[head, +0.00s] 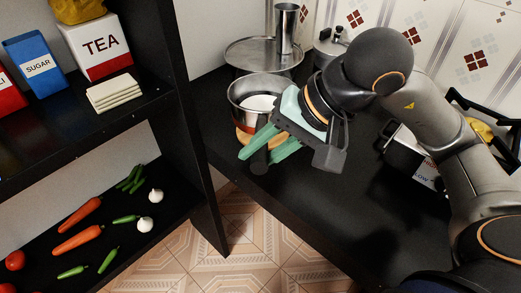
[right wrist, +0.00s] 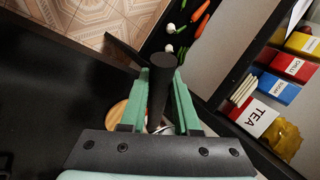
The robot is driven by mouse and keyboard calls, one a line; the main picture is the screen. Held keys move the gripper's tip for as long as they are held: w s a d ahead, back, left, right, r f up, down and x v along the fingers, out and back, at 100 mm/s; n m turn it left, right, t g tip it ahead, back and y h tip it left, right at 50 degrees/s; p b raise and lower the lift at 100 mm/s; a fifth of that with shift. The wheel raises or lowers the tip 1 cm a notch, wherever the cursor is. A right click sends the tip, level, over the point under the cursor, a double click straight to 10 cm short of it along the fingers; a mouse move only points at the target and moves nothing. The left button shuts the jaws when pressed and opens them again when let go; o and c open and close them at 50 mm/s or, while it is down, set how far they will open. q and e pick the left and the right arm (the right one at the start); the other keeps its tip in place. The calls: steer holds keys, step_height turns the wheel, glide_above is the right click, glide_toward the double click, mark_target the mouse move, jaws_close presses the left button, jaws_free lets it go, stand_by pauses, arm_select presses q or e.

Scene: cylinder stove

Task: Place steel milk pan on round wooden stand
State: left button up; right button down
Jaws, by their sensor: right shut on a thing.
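The steel milk pan (head: 240,93) is at the counter's left end in the head view, upright, with something pale inside. My right gripper (head: 262,148) is shut on its dark handle, which also shows between the green fingers in the right wrist view (right wrist: 160,85). The round wooden stand (head: 242,137) shows as a tan edge below the pan, mostly hidden by the pan and gripper. Part of it shows left of the fingers in the right wrist view (right wrist: 117,116). I cannot tell whether the pan touches it. My left gripper is not in view.
A round steel tray (head: 240,52) with a tall steel cylinder (head: 286,30) stands behind the pan. The black shelf's upright (head: 185,90) borders the counter's left. The front counter is clear.

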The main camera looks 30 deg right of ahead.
steer(key=shift+w+d+r+p, duration=0.15)
steer(key=shift+w+r+p, duration=0.15)
steer(key=shift+p, duration=0.85)
steer(key=p, duration=0.2)
steer(key=shift+w+d+f+p, duration=0.2)
steer(key=shift+d+f+p, duration=0.05)
steer(key=shift+p, duration=0.05)
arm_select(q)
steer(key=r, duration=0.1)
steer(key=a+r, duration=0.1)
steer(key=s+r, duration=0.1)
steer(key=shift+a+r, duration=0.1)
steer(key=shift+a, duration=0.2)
arm_select(e)
steer(key=w+d+f, duration=0.2)
steer(key=w+f, duration=0.2)
steer(key=f, duration=0.5)
steer(key=shift+w+f, duration=0.3)
steer(key=shift+f, duration=0.1)
steer(key=c, duration=0.7)
jaws_free()
steer(key=shift+f, duration=0.1)
steer(key=shift+o, duration=0.3)
